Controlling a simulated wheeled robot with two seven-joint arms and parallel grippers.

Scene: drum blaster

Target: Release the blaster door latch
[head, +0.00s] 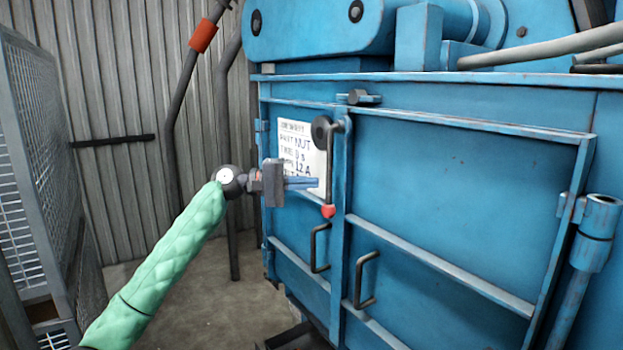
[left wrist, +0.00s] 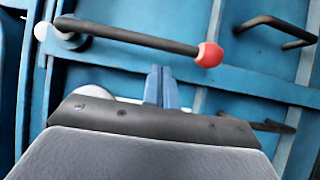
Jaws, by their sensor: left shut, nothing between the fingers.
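The blaster door (head: 450,190) is a blue framed metal panel that looks shut. Its latch (head: 329,165) is a dark lever hanging down from a round pivot, with a red knob at its lower end. In the left wrist view the latch lever (left wrist: 140,36) runs across the top, its red knob (left wrist: 209,54) near the middle. My left gripper (head: 318,183) is shut and empty, its fingers pointing at the lever just left of it, above the knob. The fingers (left wrist: 162,88) show below the lever in the left wrist view; contact cannot be told. My right gripper is not in view.
Two dark door handles (head: 319,248) (head: 365,280) sit below the latch. A white paper sheet (head: 300,145) is on the door behind my gripper. A grey mesh cage (head: 40,150) stands at the left, with bare floor (head: 200,300) between.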

